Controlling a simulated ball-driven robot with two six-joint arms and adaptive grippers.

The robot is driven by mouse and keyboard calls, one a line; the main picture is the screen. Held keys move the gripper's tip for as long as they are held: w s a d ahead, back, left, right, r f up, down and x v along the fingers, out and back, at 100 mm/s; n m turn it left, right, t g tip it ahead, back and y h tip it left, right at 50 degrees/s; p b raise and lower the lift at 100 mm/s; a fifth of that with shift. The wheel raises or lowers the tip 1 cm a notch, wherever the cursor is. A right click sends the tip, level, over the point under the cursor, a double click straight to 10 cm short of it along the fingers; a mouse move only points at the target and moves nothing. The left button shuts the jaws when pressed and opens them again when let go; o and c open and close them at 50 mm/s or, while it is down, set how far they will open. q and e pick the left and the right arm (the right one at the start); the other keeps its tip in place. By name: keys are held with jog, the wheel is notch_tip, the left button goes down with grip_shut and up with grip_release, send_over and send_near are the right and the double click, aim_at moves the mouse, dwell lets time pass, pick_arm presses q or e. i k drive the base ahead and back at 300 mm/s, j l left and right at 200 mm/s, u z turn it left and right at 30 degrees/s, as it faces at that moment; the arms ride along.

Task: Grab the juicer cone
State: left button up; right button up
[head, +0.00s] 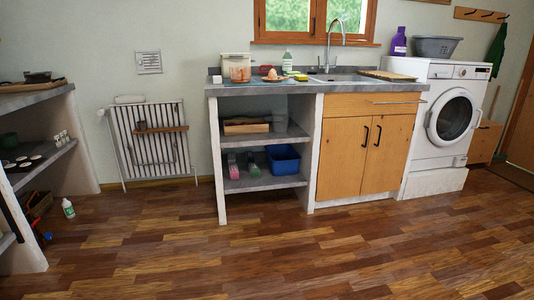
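A small orange-pink object with a raised top (272,75), which looks like the juicer cone, sits on the grey masonry counter (262,88) in the head view. It is too small to make out in detail. It stands between a clear container with brownish contents (237,67) on its left and a small bottle (287,62) on its right. Neither of my grippers is in view.
A yellow item (301,77), the sink with its tap (336,45) and a wooden board (386,75) lie further right. A washing machine (452,112) stands beyond. A bottle (68,208) stands on the floor at left. The wooden floor (260,250) before the counter is clear.

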aim_at(273, 77)
jog(key=i, duration=2.6)
